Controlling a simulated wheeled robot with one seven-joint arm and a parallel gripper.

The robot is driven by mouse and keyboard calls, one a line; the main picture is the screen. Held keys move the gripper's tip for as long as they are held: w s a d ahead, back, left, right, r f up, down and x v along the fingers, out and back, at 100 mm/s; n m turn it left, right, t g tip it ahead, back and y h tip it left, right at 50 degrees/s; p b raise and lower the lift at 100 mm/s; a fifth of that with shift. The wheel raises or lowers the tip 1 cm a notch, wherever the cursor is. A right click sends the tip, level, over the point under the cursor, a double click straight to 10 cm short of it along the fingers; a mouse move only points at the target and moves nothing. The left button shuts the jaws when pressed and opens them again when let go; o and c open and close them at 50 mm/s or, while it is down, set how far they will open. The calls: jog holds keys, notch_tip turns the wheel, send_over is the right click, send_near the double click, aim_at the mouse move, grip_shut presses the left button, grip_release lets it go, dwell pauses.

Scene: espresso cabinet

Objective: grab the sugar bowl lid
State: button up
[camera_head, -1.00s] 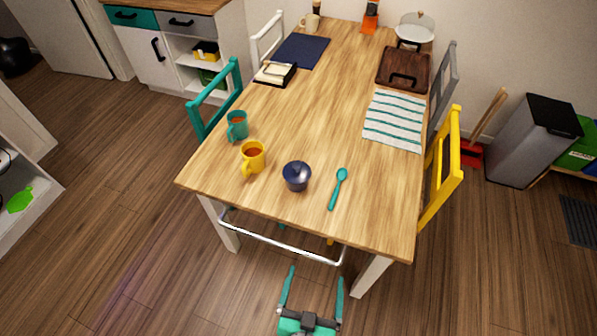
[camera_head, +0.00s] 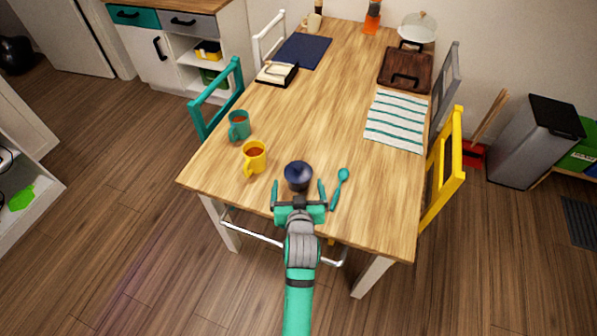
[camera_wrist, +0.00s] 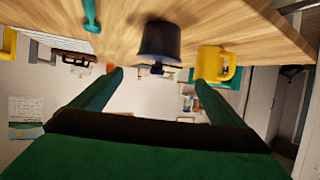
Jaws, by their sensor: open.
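The dark blue sugar bowl (camera_head: 298,183) stands upright near the front edge of the wooden table, with its knobbed lid (camera_head: 298,169) on top. My gripper (camera_head: 298,187) is open and empty at the near side of the bowl, its teal fingers spread to the left and right. Whether the fingers touch the bowl cannot be told. The wrist view is upside down. There the bowl (camera_wrist: 160,40) hangs from the top, its lid (camera_wrist: 157,65) and knob lowest, in line with the gap between the fingers (camera_wrist: 159,77).
A yellow mug (camera_head: 254,158) and a teal mug (camera_head: 239,126) stand left of the bowl. A teal spoon (camera_head: 340,186) lies close to its right. A striped cloth (camera_head: 396,121) and a dark wooden tray (camera_head: 405,70) lie farther back. The table's middle is clear.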

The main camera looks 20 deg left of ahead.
aim_at(299, 171)
jog(key=x, duration=0.5)
jog(key=shift+a, duration=0.1)
jog(key=shift+w+f, duration=0.2)
jog(key=shift+w, duration=0.5)
jog(key=x, duration=0.3)
jog(key=shift+w, duration=0.15)
jog(key=shift+w+a+f, duration=0.15)
jog(key=shift+w+f, duration=0.05)
jog(key=shift+w, duration=0.05)
jog(key=c, duration=1)
